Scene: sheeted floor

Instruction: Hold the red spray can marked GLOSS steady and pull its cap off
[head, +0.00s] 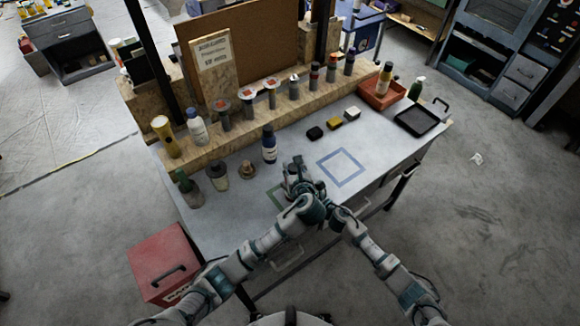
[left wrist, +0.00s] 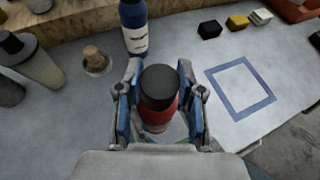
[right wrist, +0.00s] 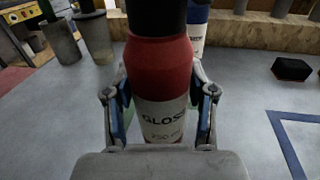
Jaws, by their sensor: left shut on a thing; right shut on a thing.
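The red spray can (right wrist: 158,65) stands upright in the right wrist view, with a white band reading GLOSS. Its black cap (right wrist: 157,14) is on top, cut by the frame's upper edge. My right gripper (right wrist: 160,95) is shut on the can's body, a finger on each side. In the left wrist view I look down on the black cap (left wrist: 158,85), with the red shoulder below it. My left gripper (left wrist: 160,85) is shut on the cap, fingers at both sides. In the head view my left gripper (head: 297,185) hides most of the can; my right gripper is hidden.
A blue-white bottle (head: 269,146), a small brown-topped piece (head: 247,170) and bottles (head: 188,188) stand to the left. Small blocks (head: 334,123) lie behind the blue outlined square (head: 340,167). A red bin (head: 382,95) and black tray (head: 416,120) are at right.

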